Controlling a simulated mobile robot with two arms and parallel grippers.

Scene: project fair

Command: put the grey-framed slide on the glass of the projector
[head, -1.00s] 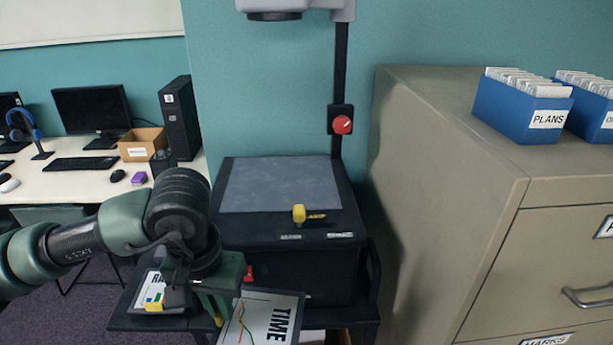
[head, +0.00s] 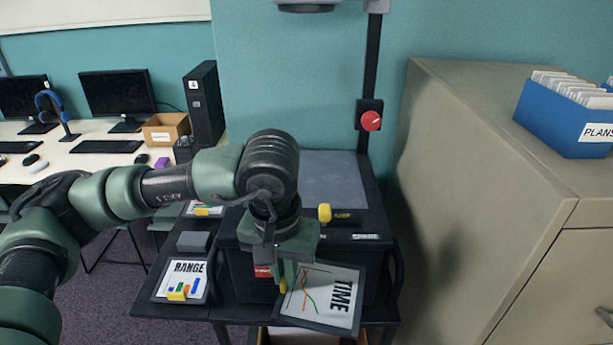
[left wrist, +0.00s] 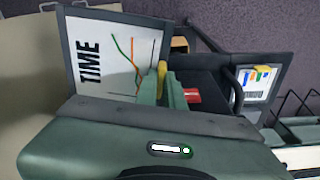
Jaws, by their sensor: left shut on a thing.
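My left gripper (head: 286,280) is shut on the edge of the grey-framed slide (head: 335,300), which bears the word TIME and coloured curves. The slide is tilted, in front of the projector's dark body and below the level of its glass. It also shows in the left wrist view (left wrist: 112,52), with the gripper's fingers (left wrist: 163,85) at its edge. The projector's glass (head: 338,178) is a flat grey plate, bare where it shows; my arm hides its left part. My right gripper is not in view.
A RANGE slide (head: 180,281) with a yellow tab lies on the dark stand (head: 150,305), near a grey block (head: 193,242) and another slide (head: 203,209). The projector's post (head: 371,80) with a red knob (head: 371,121) rises behind the glass. A filing cabinet (head: 490,170) stands close on the right.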

